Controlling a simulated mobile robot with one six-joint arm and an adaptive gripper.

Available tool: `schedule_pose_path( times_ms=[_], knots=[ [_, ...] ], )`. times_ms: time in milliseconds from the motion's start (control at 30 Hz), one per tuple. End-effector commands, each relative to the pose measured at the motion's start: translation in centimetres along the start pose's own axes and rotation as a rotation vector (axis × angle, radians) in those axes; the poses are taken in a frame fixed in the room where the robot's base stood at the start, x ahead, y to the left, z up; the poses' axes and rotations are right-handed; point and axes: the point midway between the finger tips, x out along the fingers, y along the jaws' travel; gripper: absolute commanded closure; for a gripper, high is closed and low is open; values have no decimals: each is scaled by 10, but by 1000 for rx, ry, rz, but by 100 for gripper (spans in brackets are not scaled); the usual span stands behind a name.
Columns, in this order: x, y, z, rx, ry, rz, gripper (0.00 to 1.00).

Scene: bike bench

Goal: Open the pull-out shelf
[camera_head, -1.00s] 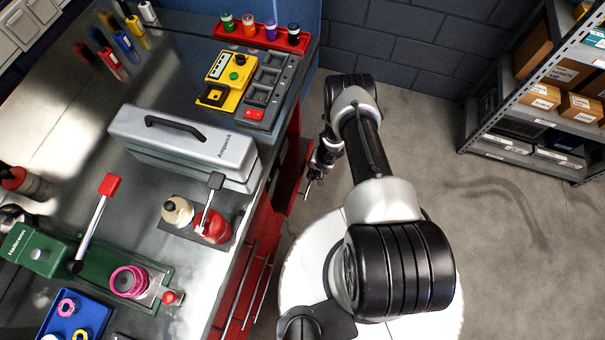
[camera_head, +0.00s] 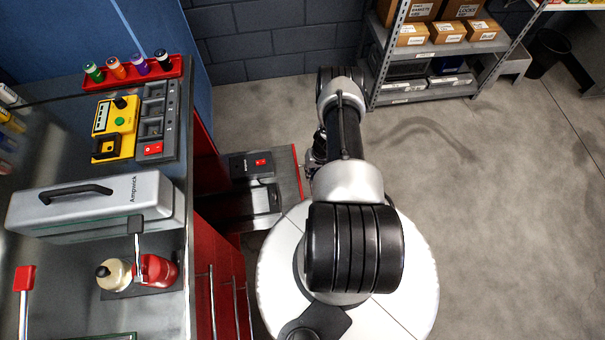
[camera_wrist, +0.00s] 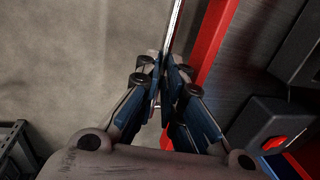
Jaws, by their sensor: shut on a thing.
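The pull-out shelf (camera_head: 231,207) stands out from the red bench to the right in the head view, with a red front edge and dark items on it. In the wrist view its grey surface (camera_wrist: 249,65) and red front (camera_wrist: 211,42) lie to the right of my gripper. My gripper (camera_wrist: 167,75) is shut on the shelf's thin metal bar handle (camera_wrist: 175,24), which runs up between the fingers. In the head view the fingers are mostly hidden behind my arm.
A dark box with a red switch (camera_head: 261,162) sits on the shelf. The workbench (camera_head: 162,312) is at the left, with a silver case (camera_head: 100,203) on top. A grey rack (camera_head: 385,60) with boxes stands at the back. The floor (camera_head: 500,230) to the right is clear.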

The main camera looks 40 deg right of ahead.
Motion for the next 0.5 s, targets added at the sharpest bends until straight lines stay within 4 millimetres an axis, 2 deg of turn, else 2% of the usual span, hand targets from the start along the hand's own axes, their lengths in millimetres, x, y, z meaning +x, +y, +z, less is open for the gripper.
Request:
schedule_pose_path(
  times_ms=[467,500],
  knots=[
    [1,4,1,0,-1,2,100],
    [1,4,1,0,-1,2,89]
  ],
)
